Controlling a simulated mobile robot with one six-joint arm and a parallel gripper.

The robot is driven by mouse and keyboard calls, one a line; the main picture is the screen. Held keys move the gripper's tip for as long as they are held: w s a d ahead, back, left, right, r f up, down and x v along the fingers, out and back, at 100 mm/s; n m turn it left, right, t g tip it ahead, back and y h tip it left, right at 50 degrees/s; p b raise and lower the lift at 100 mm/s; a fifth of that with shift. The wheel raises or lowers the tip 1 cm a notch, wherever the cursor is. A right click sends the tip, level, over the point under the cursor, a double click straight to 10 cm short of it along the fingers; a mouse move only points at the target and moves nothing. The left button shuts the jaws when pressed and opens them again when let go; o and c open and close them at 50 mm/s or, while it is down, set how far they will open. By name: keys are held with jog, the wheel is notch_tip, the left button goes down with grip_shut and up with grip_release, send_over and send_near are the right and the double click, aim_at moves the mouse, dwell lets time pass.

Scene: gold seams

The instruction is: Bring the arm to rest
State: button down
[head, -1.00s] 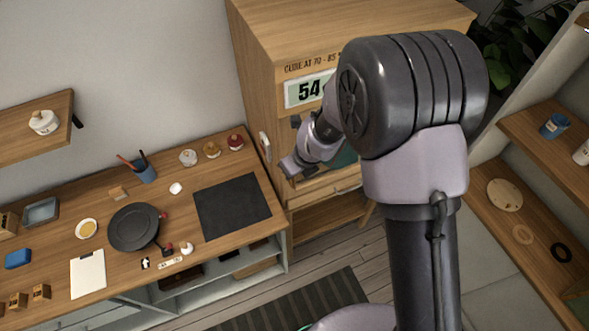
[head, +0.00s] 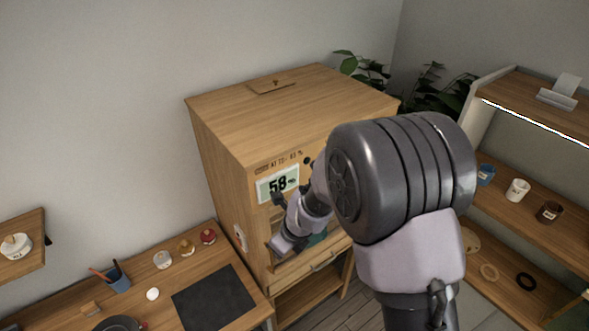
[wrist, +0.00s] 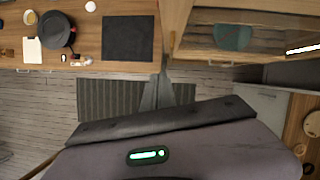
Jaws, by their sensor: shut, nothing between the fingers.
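My arm rises in the right half of the head view, bent at a large dark joint, and its thin end with my gripper (head: 283,244) points down-left in front of the wooden cabinet (head: 222,152). The gripper is shut and empty; its fingertips are small and hard to make out. I cannot tell from this angle how far it is from the cabinet front. The cabinet's display (head: 277,185) reads 58. A teal bowl-like thing (wrist: 232,37) shows behind the cabinet's front in the wrist view.
The workbench at left holds a black mat (head: 213,297), a dark pan (wrist: 55,29), a blue pen cup (head: 118,279) and small jars. Shelves with cups (head: 517,190) stand at right. A striped rug (wrist: 105,100) lies on the floor. My own base fills the lower wrist view.

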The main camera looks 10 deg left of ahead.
jog(key=s+d+f+n+t+b, duration=0.1)
jog(key=s+d+f+n+b, duration=0.3)
jog(key=b, duration=0.8)
jog(key=s+d+f+n+t+h+b, duration=0.1)
jog(key=s+d+f+n+b, duration=0.3)
jog(key=s+d+n+b, duration=0.5)
jog(key=s+d+f+n+t+b, duration=0.1)
jog(key=s+d+f+n+b, duration=0.4)
jog(key=s+b, duration=0.4)
jog(key=d+n+b, duration=0.1)
jog(key=n+b, duration=0.1)
jog(key=b, duration=0.4)
jog(key=shift+d+h+b, duration=0.25)
jog(key=shift+h+b, duration=0.05)
jog(key=shift+s, duration=0.1)
